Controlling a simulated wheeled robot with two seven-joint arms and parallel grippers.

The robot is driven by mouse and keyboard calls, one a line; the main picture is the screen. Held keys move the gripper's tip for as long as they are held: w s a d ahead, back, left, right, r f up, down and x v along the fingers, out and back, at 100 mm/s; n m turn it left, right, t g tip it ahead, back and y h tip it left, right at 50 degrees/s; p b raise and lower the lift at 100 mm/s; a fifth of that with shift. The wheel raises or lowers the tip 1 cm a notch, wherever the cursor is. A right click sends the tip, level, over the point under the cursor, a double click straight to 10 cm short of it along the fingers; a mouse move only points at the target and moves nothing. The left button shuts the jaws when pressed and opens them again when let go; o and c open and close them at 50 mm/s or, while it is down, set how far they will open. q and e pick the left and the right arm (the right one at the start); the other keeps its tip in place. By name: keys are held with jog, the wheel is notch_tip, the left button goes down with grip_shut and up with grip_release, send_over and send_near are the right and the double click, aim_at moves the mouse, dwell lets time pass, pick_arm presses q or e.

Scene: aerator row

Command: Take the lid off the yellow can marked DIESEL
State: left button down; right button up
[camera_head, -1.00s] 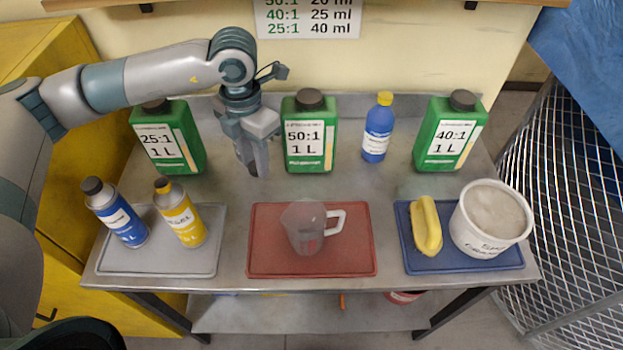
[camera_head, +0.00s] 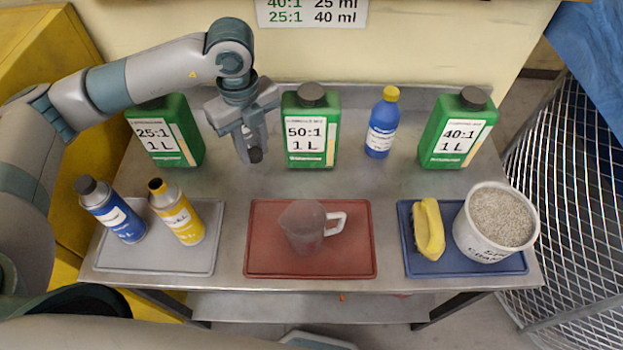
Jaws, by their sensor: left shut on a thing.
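The yellow can (camera_head: 180,218) stands on the grey tray at the left, beside a blue can. Its label is only partly readable. Its narrow yellow neck shows a dark top, with no broad black lid like the blue can's. My left gripper (camera_head: 252,148) is at the back of the table, between the 25:1 and 50:1 green bottles. It is shut on a small dark round thing, which looks like the black lid (camera_head: 255,156), held at its fingertips. My right gripper is not in view.
The blue can (camera_head: 113,212) has its black lid on. The grey tray (camera_head: 150,262), red tray (camera_head: 310,268) with a clear jug (camera_head: 303,228), and blue tray (camera_head: 465,265) with brush and bucket line the front. Green bottles (camera_head: 310,130) stand behind. Bare metal lies between rows.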

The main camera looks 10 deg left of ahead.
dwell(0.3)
pick_arm(q)
jog(key=p, duration=0.2)
send_over(261, 184)
notch_tip(261, 184, down, 6)
jog(key=shift+r, duration=0.15)
jog(key=shift+w+f, duration=0.1)
jog(key=shift+f, duration=0.15)
jog(key=shift+f, duration=0.1)
notch_tip(261, 184, down, 2)
jog(key=shift+f+p, duration=0.25)
jog(key=shift+p, duration=0.65)
jog(key=shift+f, duration=0.5)
jog(key=shift+f, duration=0.1)
